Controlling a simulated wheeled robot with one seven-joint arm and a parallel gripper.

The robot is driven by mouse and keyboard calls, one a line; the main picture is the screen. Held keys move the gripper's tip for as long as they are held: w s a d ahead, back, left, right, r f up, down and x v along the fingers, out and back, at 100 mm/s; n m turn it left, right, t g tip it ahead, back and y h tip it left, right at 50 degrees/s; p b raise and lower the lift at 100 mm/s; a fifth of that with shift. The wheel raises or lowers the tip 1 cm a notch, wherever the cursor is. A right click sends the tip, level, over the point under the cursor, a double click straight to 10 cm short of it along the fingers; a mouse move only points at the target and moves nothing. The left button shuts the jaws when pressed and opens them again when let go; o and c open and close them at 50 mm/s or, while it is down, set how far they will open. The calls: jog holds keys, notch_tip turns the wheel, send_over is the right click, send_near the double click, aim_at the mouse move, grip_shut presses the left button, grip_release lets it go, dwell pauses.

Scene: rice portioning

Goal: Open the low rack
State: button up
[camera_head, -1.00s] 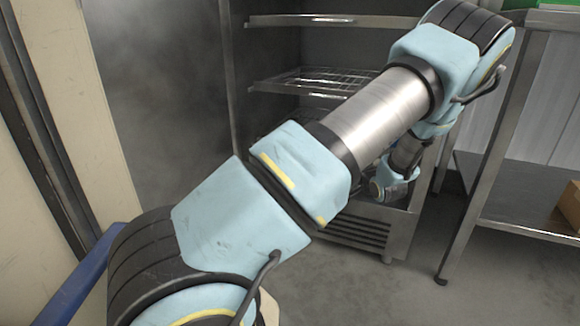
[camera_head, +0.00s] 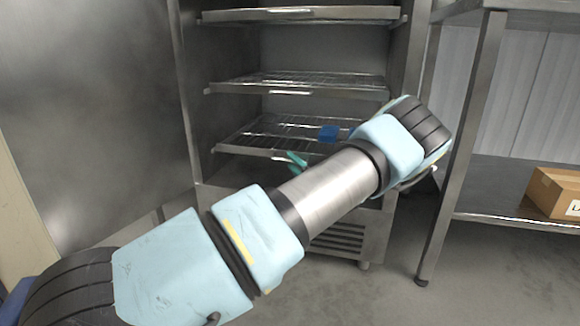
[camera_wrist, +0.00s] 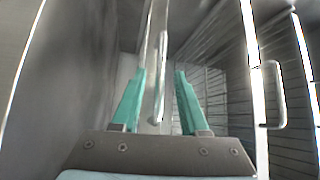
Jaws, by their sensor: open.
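The low rack (camera_head: 232,150) is the lowest wire shelf inside the open metal cabinet in the head view. It appears pushed in, level with the racks above it. My gripper (camera_wrist: 158,72) is open, with its two teal fingers apart. In the wrist view a narrow metal bar, apparently the low rack's front edge (camera_wrist: 161,25), runs between the fingers; I cannot tell whether they touch it. In the head view one teal finger (camera_head: 297,159) shows at the rack's front edge, and my arm hides the rest of the gripper and the rack's right front.
Middle (camera_head: 225,88) and top (camera_head: 230,16) racks sit above. A blue object (camera_head: 329,133) shows at the low rack. The open cabinet door (camera_head: 90,110) stands at left. A metal table (camera_head: 500,206) with a cardboard box (camera_head: 556,192) stands at right. Floor in front is clear.

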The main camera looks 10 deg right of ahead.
jog(key=shift+x, duration=1)
grip_shut()
dwell(0.8)
